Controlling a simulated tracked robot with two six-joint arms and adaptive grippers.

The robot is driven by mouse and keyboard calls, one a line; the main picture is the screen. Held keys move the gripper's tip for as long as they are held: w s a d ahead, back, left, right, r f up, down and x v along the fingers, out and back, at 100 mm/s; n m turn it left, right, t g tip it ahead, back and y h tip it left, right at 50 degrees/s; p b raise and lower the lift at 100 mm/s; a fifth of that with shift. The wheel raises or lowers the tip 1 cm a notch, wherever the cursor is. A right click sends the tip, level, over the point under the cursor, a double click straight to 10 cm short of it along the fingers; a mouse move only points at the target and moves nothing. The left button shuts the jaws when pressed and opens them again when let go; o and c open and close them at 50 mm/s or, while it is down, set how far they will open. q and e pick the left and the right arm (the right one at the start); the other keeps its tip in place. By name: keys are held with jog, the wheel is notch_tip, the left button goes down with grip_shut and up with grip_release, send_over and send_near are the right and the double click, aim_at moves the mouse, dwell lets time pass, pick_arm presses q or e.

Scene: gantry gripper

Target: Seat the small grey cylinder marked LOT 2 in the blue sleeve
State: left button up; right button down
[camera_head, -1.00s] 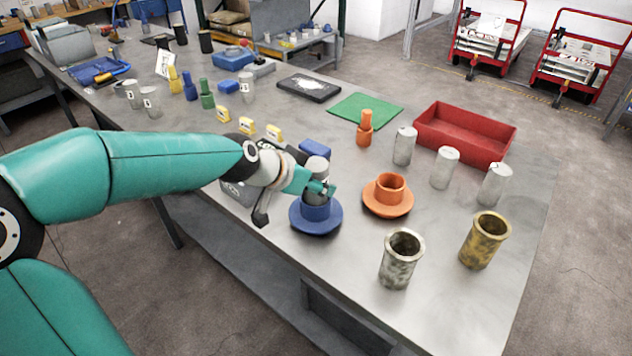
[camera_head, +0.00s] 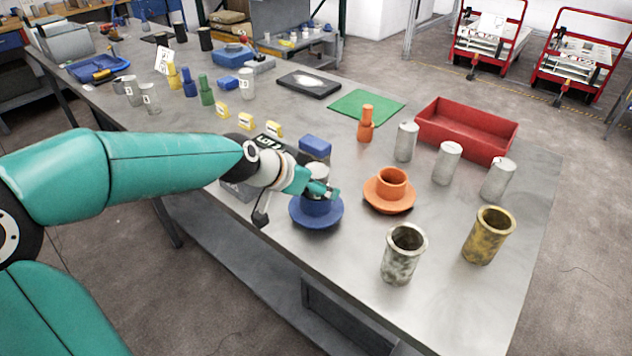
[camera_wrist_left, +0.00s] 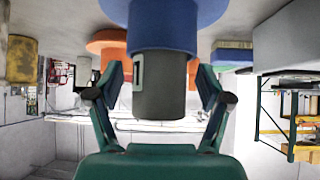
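The grey cylinder (camera_head: 318,173) stands upright in the blue sleeve (camera_head: 316,208), its lower part hidden inside. In the left wrist view, which is upside down, the cylinder (camera_wrist_left: 160,92) sticks out of the blue sleeve (camera_wrist_left: 163,30). A pale label edge shows on its side, but its mark cannot be read. My left gripper (camera_head: 322,189) is at the cylinder, just above the sleeve's flange. In the wrist view the fingers of my left gripper (camera_wrist_left: 161,88) stand on both sides of the cylinder with a visible gap on each side. My right gripper is out of view.
An orange sleeve (camera_head: 389,190) stands close to the right. Two open metal cups, one grey (camera_head: 403,255) and one brassy (camera_head: 487,236), stand near the front. Several grey cylinders (camera_head: 446,163) stand before a red tray (camera_head: 466,132). A blue block (camera_head: 315,148) lies behind the sleeve.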

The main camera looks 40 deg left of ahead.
pick_arm(q)
jog(key=v, duration=1.2)
jog(key=shift+f, duration=0.15)
dwell(0.3)
